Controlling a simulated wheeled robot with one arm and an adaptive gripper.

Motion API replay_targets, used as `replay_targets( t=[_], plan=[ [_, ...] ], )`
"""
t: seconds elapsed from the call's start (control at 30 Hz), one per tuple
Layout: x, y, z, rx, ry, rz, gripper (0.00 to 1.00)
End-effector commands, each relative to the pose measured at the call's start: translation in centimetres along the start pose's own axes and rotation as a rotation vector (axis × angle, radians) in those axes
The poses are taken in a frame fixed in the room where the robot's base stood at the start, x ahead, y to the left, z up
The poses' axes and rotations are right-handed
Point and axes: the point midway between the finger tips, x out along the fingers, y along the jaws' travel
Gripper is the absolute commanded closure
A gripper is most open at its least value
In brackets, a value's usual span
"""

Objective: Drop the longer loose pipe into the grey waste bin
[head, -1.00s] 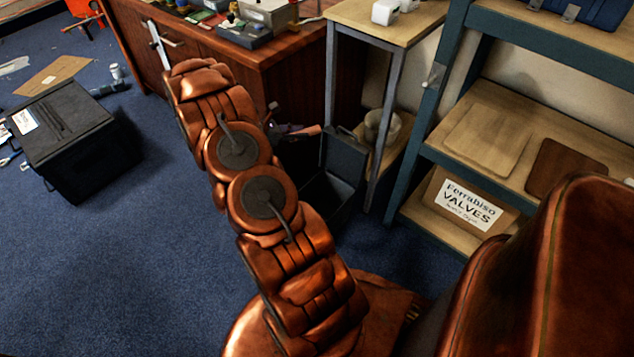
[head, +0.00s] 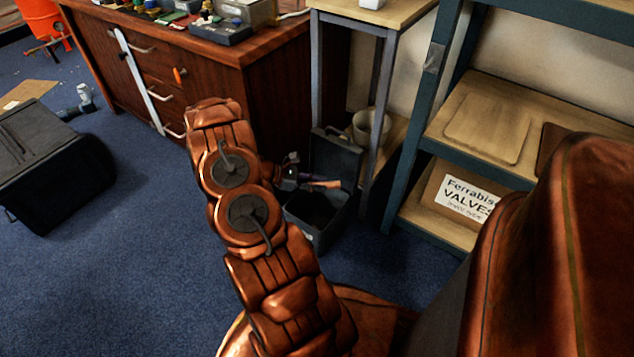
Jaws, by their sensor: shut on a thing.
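My gripper (head: 296,178) is small and dark in the head view, partly hidden behind my copper-coloured arm. It is shut on a copper pipe (head: 326,184), whose orange-brown end shows to the right of the jaws. The rest of the pipe is hidden, so its length cannot be told. A dark grey open bin (head: 327,232) with a raised lid stands on the floor beside the wooden cabinet. In the picture, the gripper and pipe overlap the bin's opening; their height above it is unclear. No other loose pipe can be made out for certain.
A wooden cabinet (head: 270,110) stands behind my arm, and a metal-legged side table (head: 316,75) behind the bin. A shelf unit (head: 415,130) is at the right. A black box (head: 60,185) sits on the blue carpet at left. Carpet between is clear.

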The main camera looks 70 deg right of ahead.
Motion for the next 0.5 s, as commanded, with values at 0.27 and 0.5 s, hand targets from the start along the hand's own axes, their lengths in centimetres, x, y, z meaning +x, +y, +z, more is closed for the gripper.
replay_targets(
  t=[0.27, 0.5],
  plan=[
    [1.3, 0.0, -3.0, -0.002, -0.002, 0.0, 1.0],
    [1.5, 0.0, -3.6, -0.001, -0.001, 0.001, 1.0]
  ],
)
